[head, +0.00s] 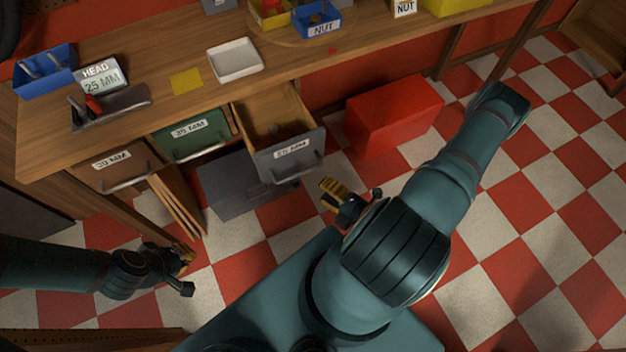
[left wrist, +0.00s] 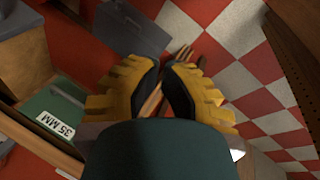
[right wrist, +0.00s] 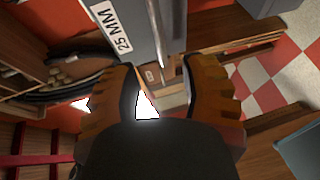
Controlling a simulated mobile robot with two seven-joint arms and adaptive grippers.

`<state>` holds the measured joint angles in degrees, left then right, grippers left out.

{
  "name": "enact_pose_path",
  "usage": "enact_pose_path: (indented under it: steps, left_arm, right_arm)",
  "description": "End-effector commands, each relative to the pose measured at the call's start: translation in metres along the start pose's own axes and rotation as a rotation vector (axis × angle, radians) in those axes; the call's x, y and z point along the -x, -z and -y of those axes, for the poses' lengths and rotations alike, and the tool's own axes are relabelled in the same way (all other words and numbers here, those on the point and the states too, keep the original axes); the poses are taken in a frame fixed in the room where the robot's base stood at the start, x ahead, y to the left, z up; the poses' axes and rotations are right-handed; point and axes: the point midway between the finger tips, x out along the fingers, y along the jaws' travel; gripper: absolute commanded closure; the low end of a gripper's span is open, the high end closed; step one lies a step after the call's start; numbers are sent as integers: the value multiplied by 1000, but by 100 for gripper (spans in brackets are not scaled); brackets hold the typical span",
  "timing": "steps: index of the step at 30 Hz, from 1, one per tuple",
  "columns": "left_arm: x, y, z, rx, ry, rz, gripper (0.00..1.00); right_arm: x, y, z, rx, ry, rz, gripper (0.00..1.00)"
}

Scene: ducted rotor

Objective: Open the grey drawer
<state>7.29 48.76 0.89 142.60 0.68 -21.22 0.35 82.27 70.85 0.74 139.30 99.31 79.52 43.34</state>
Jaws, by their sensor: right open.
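The grey drawer (head: 290,157) is pulled out from under the workbench, and its wooden inside shows. Its front has a label and a bar handle. My right gripper (head: 336,190) is open and empty, to the lower right of the drawer front and apart from the handle in the head view. In the right wrist view its open fingers (right wrist: 160,70) lie below the grey front (right wrist: 140,20) with its 25 MM label. My left gripper (head: 188,252) is low at the left, away from the grey drawer. Its fingers (left wrist: 163,68) are partly apart with nothing held.
A green drawer (head: 190,138) and a brown drawer (head: 110,165) sit left of the grey one, both closed. A red box (head: 395,115) stands on the floor to the right. Wooden slats (head: 178,205) lean below the green drawer. The bench (head: 165,60) holds bins and a white tray (head: 235,60).

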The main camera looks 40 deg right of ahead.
Motion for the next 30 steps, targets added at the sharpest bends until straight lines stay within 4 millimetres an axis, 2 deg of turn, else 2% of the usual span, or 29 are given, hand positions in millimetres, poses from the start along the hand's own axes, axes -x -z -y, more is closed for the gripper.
enact_pose_path:
  steps: [3, 7, 25, 28, 30]
  left_arm:
    - [0, 0, 0, 0, 0, 0, 100]
    - [0, 0, 0, 0, 0, 0, 100]
    - [0, 0, 0, 0, 0, 0, 100]
    - [-2, 9, -1, -14, -6, -13, 100]
    - [-4, 26, -3, -41, -15, -38, 100]
  right_arm:
    - [14, 0, 0, -1, 1, 1, 57]
    - [22, 0, 0, -1, 0, -1, 57]
    - [23, 0, 0, 1, 0, -2, 57]
    - [24, 2, -1, 35, -3, -24, 57]
    - [28, 7, -3, 104, -9, -73, 57]
